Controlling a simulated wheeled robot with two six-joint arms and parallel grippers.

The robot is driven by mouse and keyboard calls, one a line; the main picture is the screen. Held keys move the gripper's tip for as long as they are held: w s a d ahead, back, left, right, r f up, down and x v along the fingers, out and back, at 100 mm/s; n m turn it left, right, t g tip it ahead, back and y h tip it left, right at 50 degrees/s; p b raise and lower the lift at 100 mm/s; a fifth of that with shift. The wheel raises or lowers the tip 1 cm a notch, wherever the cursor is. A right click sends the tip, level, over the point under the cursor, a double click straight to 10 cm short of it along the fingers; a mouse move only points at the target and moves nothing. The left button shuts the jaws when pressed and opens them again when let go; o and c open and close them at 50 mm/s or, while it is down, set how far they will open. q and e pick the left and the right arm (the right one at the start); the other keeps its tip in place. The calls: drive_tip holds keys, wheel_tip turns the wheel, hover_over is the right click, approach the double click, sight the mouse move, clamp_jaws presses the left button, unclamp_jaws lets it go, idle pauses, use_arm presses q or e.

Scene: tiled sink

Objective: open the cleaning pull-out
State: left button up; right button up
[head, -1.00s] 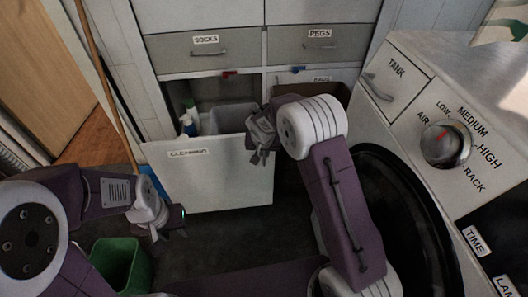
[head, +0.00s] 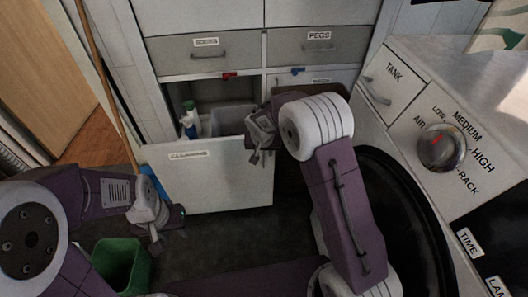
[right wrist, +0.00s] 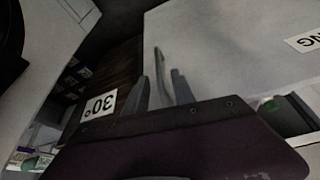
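The cleaning pull-out (head: 215,180) is a white front panel with a label, standing well out from the cabinet. Behind its top edge the head view shows spray bottles (head: 189,123) and a pale bin (head: 230,118). My right gripper (head: 257,140) is at the panel's upper right edge. In the right wrist view my right gripper (right wrist: 162,88) has its fingers apart, with a thin grey handle (right wrist: 163,62) of the pull-out between them; contact is unclear. My left gripper (head: 168,226) is low at the left, in front of the panel and apart from it, fingers spread and empty.
A dryer (head: 400,135) with a knob stands close on the right. A green bin (head: 122,265) is on the floor at lower left. A broom handle (head: 108,90) leans at left. A dark compartment is right of the pull-out. Dark floor lies before the panel.

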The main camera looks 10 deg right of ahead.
drive_tip(key=p+v, duration=0.1)
drive_tip(key=v, duration=0.5)
drive_tip(key=shift+p, duration=0.35)
drive_tip(key=shift+s, duration=0.1)
drive_tip(key=s+d+r+m, duration=0.2)
drive_tip(key=s+d+r, duration=0.3)
drive_tip(key=s+d, duration=0.2)
drive_tip(key=s+f+n+g+y, duration=0.1)
drive_tip(key=s+f+n+g, duration=0.3)
drive_tip(key=s, duration=1.3)
wheel_tip(320, 180, up, 29)
drive_tip(key=t+p, duration=0.1)
drive_tip(key=p, duration=2.9)
drive_tip(key=shift+w+d+n, duration=0.15)
drive_tip(key=shift+n, duration=0.15)
